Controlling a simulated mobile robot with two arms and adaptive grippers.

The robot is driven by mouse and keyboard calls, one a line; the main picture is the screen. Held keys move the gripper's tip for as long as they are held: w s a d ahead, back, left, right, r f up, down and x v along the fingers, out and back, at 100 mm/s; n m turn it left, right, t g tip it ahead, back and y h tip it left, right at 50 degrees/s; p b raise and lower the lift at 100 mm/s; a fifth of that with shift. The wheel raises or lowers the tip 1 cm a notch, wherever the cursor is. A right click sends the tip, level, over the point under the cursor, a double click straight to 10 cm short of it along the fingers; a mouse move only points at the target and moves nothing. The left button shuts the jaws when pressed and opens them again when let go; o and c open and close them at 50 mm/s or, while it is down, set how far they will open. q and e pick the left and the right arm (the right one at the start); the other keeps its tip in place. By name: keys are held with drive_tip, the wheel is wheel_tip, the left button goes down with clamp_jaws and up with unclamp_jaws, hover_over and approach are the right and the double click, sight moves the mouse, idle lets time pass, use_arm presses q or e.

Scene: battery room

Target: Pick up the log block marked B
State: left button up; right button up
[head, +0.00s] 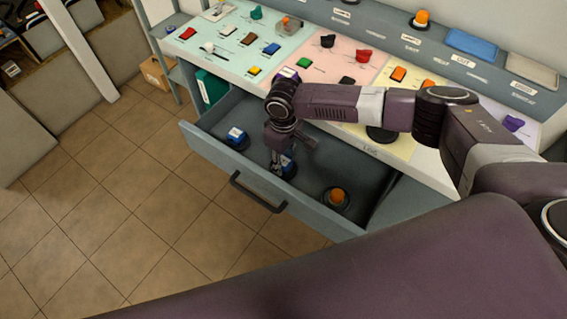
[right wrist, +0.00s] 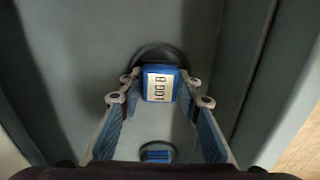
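The blue block with a white label (right wrist: 160,85) sits in a dark round seat in the open drawer (head: 219,115). Its label appears upside down in the right wrist view and seems to read LOG B. In the head view this block (head: 289,167) is partly hidden by my right gripper (head: 283,160). My right gripper (right wrist: 160,90) points down over it, open, with a finger on each side and a small gap at both sides. My left gripper is not in view.
Another blue block (head: 236,136) sits at the drawer's left end, and an orange-topped block (head: 337,196) at its right. The drawer's walls and black handle (head: 258,192) are close by. The counter above holds several coloured pieces. The tiled floor at left is clear.

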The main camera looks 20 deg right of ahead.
drive_tip(key=c, duration=0.5)
drive_tip(key=shift+o, duration=0.2)
drive_tip(key=shift+r, duration=0.1)
